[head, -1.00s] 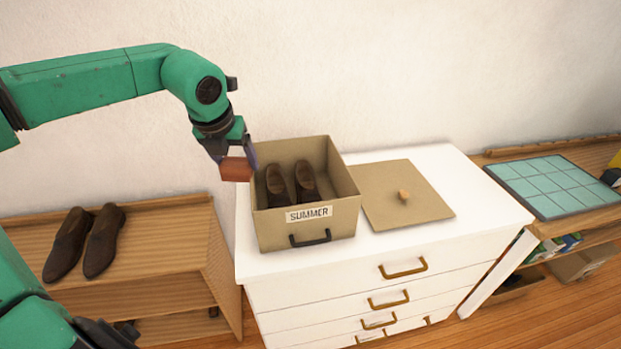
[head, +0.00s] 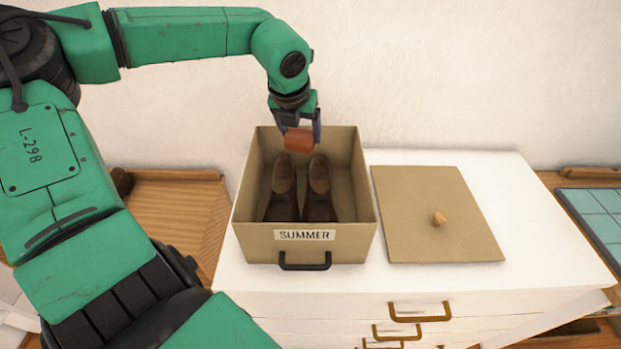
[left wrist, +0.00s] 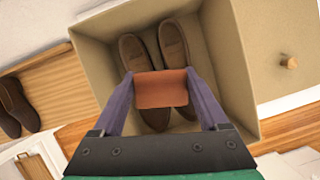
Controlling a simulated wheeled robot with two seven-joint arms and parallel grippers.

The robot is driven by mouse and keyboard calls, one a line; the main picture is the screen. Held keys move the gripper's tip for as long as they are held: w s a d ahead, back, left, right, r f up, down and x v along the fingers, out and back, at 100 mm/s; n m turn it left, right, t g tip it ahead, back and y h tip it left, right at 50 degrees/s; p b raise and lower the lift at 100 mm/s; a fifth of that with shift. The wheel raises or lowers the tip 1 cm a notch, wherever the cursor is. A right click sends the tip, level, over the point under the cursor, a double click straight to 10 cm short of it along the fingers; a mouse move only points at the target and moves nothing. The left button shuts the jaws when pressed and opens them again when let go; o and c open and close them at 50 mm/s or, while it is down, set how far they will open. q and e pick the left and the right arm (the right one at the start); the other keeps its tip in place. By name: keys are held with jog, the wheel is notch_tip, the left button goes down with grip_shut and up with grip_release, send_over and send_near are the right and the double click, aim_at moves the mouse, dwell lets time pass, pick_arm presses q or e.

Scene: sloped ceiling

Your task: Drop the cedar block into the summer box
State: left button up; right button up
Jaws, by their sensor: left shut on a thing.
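The cedar block (head: 298,140) is a small reddish-brown piece held between the fingers of my left gripper (head: 297,128). The gripper is shut on it, above the back part of the open summer box (head: 258,240). The box is tan cardboard with a SUMMER label and a dark handle on its front. A pair of brown shoes (head: 319,190) stands inside it. In the left wrist view the block (left wrist: 161,89) sits between the purple fingers, with the shoes (left wrist: 172,42) and the box's inside behind it. My right gripper is not in view.
The box stands on a white dresser (head: 500,190) with brass handles. The tan lid (head: 405,225) with a round wooden knob lies flat to its right. A wooden shelf (head: 180,215) is at the left; a teal tiled panel (head: 600,205) is at the far right.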

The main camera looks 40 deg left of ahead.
pick_arm(q)
jog(key=shift+w+d+f, duration=0.1)
jog(key=shift+w+f, duration=0.15)
jog(key=shift+w, duration=0.15)
jog(key=o, duration=1)
jog(key=shift+s+r, duration=0.1)
jog(key=shift+s, duration=0.1)
jog(key=shift+o, duration=1.2)
jog(key=shift+s+r, duration=0.15)
jog(key=shift+s, duration=0.15)
jog(key=shift+d+r, duration=0.1)
jog(key=shift+r, duration=0.25)
jog(key=b+v, duration=0.3)
jog(key=v, duration=1.1)
jog(key=shift+s, duration=0.2)
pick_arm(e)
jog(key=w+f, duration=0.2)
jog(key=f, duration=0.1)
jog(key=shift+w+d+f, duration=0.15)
